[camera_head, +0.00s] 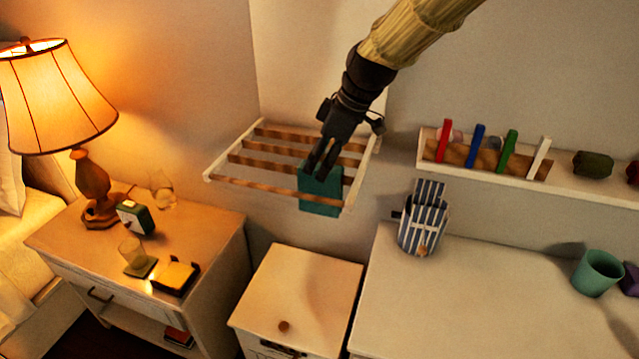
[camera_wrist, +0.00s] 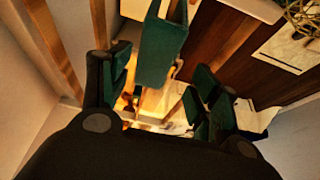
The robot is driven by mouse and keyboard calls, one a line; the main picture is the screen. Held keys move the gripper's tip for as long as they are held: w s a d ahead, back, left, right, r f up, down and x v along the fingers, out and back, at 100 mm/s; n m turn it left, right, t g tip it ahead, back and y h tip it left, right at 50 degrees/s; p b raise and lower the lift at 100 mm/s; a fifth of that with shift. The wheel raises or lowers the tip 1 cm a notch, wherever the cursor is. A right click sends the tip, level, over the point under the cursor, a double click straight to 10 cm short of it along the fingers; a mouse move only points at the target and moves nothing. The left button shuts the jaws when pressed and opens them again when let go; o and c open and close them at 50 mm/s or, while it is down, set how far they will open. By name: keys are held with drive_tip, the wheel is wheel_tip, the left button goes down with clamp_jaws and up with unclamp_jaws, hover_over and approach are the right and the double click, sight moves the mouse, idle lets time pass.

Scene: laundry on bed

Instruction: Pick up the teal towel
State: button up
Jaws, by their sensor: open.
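The teal towel (camera_head: 322,194) hangs over the front bars of a wall-mounted drying rack (camera_head: 217,180). My gripper (camera_head: 318,168) points down at the rack, its fingers in front of the towel's upper part in the head view. In the wrist view the towel (camera_wrist: 162,52) hangs at the top centre, beyond and between the two spread fingers of my gripper (camera_wrist: 160,95). The fingers are open, and I see no cloth pinched between them. The finger pads look dark green. Whether a finger touches the towel I cannot tell.
A white cabinet (camera_head: 300,290) stands below the rack. A nightstand (camera_head: 205,235) with a lit lamp (camera_head: 55,100) is at left. A white dresser (camera_head: 480,300) with a striped holder (camera_head: 424,225) and a teal cup (camera_head: 597,272) is at right, under a wall shelf (camera_head: 590,188).

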sight(315, 181)
drive_tip(key=shift+w+f, duration=0.3)
drive_tip(key=shift+f, duration=0.25)
drive_tip(key=shift+w+f, duration=0.25)
drive_tip(key=shift+f, duration=0.25)
drive_tip(key=shift+s+a+f+p, duration=0.25)
drive_tip(key=shift+f+p, duration=0.1)
drive_tip(key=shift+p, duration=0.25)
drive_tip(key=x, duration=0.2)
drive_tip(key=p+x, duration=0.1)
drive_tip(key=shift+w+d+f, duration=0.1)
drive_tip(key=shift+w, duration=0.15)
drive_tip(key=shift+s+a+f, duration=0.1)
drive_tip(key=shift+a+f, duration=0.1)
drive_tip(key=shift+f, duration=0.25)
drive_tip(key=shift+f, duration=0.3)
drive_tip(key=shift+c, duration=0.3)
drive_tip(key=c, duration=1)
